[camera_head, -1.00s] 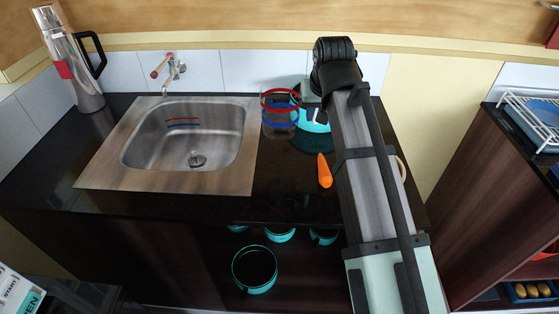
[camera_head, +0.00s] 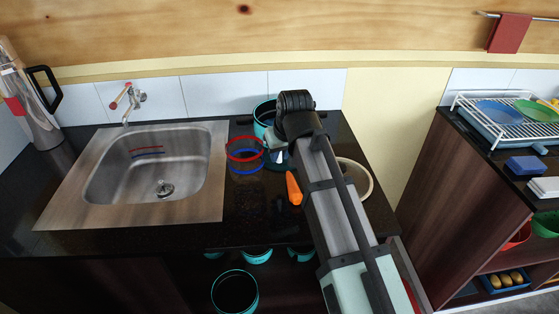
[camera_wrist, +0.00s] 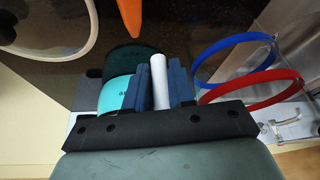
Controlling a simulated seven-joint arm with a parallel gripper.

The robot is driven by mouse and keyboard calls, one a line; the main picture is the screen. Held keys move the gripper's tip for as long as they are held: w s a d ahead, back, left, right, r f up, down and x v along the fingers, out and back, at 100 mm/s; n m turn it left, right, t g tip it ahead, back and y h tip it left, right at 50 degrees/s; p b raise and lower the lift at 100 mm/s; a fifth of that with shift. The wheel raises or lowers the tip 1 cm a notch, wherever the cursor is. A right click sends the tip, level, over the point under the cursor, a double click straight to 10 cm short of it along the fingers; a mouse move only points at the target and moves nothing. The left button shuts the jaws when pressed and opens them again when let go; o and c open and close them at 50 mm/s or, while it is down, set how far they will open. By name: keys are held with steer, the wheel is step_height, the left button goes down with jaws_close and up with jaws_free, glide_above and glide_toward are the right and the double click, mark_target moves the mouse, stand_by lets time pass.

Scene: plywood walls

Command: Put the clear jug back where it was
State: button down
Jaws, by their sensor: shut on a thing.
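The clear jug (camera_head: 245,156), see-through with a red band above a blue one, is at the back of the dark counter, right of the sink. Its bands also show at the right of the wrist view (camera_wrist: 250,84). My gripper (camera_head: 279,156) is just right of the jug. In the wrist view, its blue fingers (camera_wrist: 160,88) are shut on an upright white bar, which looks like the jug's handle. The jug looks upright. I cannot tell whether its base touches the counter.
A teal pot (camera_head: 264,116) stands close behind my gripper. An orange carrot (camera_head: 293,188) lies just in front. The sink (camera_head: 150,175) is left. A pale ring-edged round thing (camera_head: 368,185) lies right of my arm. A dish rack (camera_head: 500,120) stands on the right-hand unit.

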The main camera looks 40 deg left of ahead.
steer(key=shift+f, duration=1.4)
steer(key=c, duration=1)
jaws_free()
steer(key=shift+f, duration=0.1)
steer(key=shift+o, duration=0.2)
steer(key=v, duration=1.2)
